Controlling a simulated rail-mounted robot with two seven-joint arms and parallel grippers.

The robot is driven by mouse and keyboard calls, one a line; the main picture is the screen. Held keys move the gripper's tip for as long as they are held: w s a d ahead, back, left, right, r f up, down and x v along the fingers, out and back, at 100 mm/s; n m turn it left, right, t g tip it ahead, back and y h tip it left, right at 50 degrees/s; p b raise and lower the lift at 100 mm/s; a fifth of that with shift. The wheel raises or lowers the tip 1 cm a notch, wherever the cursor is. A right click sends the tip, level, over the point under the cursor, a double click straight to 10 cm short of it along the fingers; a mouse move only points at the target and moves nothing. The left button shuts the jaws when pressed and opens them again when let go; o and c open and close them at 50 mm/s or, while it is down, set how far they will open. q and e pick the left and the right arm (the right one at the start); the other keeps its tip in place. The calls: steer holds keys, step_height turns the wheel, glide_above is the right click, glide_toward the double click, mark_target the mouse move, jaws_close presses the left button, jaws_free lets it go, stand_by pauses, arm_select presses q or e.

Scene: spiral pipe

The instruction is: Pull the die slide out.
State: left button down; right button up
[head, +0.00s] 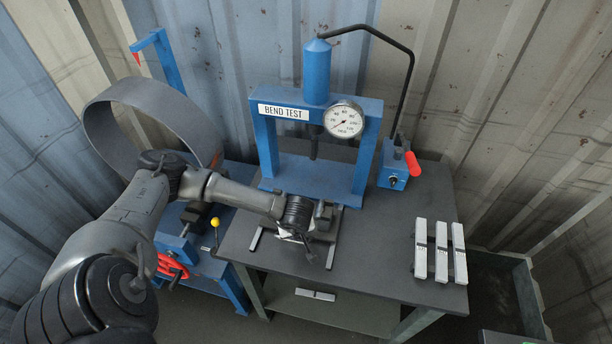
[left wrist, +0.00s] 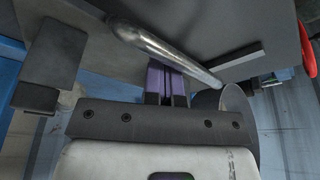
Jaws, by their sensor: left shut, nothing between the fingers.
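The die slide (head: 322,217) is partly visible in the head view as a dark block at the front of the blue bend-test press (head: 370,150). Pale rails (head: 333,253) run forward from it on the dark bench top. My left gripper (head: 309,252) comes in from the left and hides much of the slide. In the left wrist view, a polished metal bar (left wrist: 165,48) crosses close by the narrow purple fingers of my left gripper (left wrist: 167,72). The fingers are shut with nothing between them; I cannot tell whether they touch the bar. My right gripper is out of view.
Three pale bars (head: 440,250) lie at the bench's right. A hand pump (head: 393,172) with a red grip stands behind them. A large grey pipe ring (head: 120,107) and a blue stand (head: 165,60) are at the left. The bench front between rails and bars is clear.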

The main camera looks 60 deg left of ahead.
arm_select(q)
steer(key=shift+s+d, duration=0.15)
steer(key=shift+s, duration=0.05)
step_height(320, 180, up, 7)
steer(key=w+a+p, duration=0.1)
steer(key=p, duration=0.2)
steer(key=shift+p, duration=0.35)
stand_by(0.6)
